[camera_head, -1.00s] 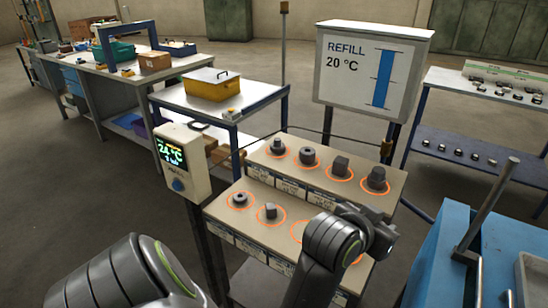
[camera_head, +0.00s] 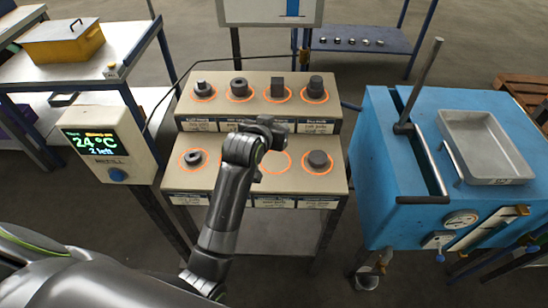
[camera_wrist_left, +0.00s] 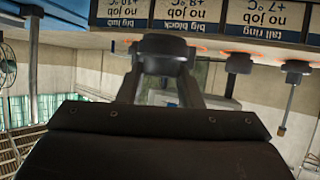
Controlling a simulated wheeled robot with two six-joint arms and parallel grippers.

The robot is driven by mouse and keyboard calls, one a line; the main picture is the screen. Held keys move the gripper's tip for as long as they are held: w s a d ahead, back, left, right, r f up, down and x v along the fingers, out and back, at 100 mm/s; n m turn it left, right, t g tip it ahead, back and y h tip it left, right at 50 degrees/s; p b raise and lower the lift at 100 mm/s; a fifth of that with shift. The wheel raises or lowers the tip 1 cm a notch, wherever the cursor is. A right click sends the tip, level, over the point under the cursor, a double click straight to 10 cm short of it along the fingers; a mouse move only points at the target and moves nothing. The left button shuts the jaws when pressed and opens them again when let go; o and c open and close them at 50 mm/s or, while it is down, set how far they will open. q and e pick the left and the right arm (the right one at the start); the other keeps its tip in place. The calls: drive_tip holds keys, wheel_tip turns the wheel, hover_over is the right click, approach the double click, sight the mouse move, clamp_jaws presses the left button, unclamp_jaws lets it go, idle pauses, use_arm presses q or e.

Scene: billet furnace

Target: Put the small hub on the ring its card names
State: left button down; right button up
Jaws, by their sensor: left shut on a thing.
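My left gripper (camera_head: 262,128) is above the front row of the two-step stand (camera_head: 345,180), near its middle. In the left wrist view it is shut on a dark part (camera_wrist_left: 164,46); whether this is the small hub is unclear. In the head view the held part is hidden. Orange rings mark the stand. The front row's third ring (camera_head: 275,161) looks empty; the second is largely hidden behind my arm. A holed dark part (camera_head: 194,158) and a dark block (camera_head: 318,160) stand in the outer front rings. Cards (camera_wrist_left: 265,14) appear upside down in the wrist view. My right gripper is not in view.
The back row holds several dark parts (camera_head: 239,87). A display box (camera_head: 104,146) reading 24 °C, "2 left", stands at left. A blue machine (camera_head: 385,170) with a lever and grey tray (camera_head: 484,145) stands at right. A yellow box (camera_head: 62,42) is at upper left.

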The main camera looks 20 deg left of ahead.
use_arm(q)
wheel_tip(320, 180, down, 6)
drive_tip(key=shift+w+r, duration=0.1)
drive_tip(key=shift+r, duration=0.05)
wheel_tip(320, 180, down, 4)
drive_tip(key=shift+r, duration=0.1)
drive_tip(key=shift+f, duration=0.35)
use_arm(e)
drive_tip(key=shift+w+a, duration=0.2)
use_arm(q)
drive_tip(key=shift+f, duration=0.1)
drive_tip(key=c, duration=1.1)
unclamp_jaws()
drive_tip(key=shift+o, duration=0.4)
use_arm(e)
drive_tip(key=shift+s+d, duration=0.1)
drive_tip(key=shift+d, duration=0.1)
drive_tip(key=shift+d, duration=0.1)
